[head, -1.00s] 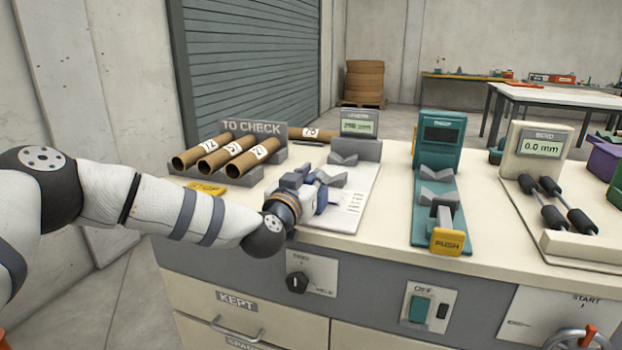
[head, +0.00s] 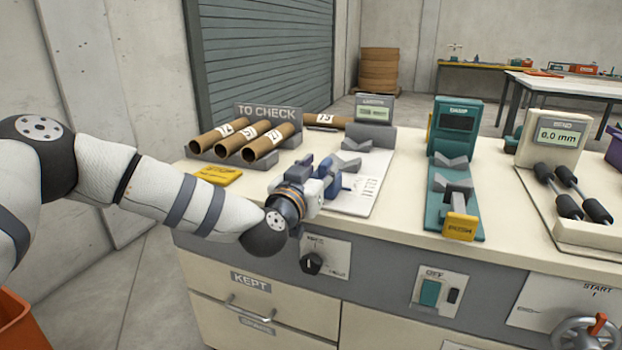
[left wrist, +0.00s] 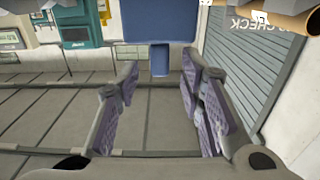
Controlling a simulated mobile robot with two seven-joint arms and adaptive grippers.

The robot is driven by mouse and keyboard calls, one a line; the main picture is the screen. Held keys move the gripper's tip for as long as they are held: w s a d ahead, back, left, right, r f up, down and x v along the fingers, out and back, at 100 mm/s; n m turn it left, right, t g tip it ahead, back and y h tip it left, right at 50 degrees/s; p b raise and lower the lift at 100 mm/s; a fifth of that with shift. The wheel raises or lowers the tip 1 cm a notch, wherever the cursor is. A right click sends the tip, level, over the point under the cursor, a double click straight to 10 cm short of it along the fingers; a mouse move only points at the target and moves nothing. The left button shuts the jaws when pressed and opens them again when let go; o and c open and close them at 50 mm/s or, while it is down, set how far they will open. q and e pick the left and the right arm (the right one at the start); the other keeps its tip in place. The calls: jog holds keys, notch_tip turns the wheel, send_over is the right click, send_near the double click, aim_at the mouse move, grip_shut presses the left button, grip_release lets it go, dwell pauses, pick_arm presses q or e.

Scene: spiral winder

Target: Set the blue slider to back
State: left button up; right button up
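My left gripper (head: 326,180) is over the left part of the workbench, beside the white length gauge plate. In the left wrist view my left gripper (left wrist: 160,90) has its two purple-padded fingers spread apart. A blue block with a narrow tab (left wrist: 160,58), apparently the blue slider, lies ahead, and the tab shows between the fingertips. The fingers do not appear to touch it; its depth cannot be told. In the head view the gripper largely hides the slider, and blue fragments there are hard to separate from the fingers. My right gripper is not in view.
Cardboard tubes (head: 240,140) rest on a grey rack at the left, behind a yellow tag (head: 218,175). A grey V-block (head: 357,145) and length display (head: 374,108) stand behind the gripper. A teal press (head: 457,125) and bend gauge (head: 553,138) stand to the right.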

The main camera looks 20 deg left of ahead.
pick_arm(q)
jog(key=s, duration=0.8)
jog(key=shift+s+a, duration=0.15)
jog(key=shift+s, duration=0.05)
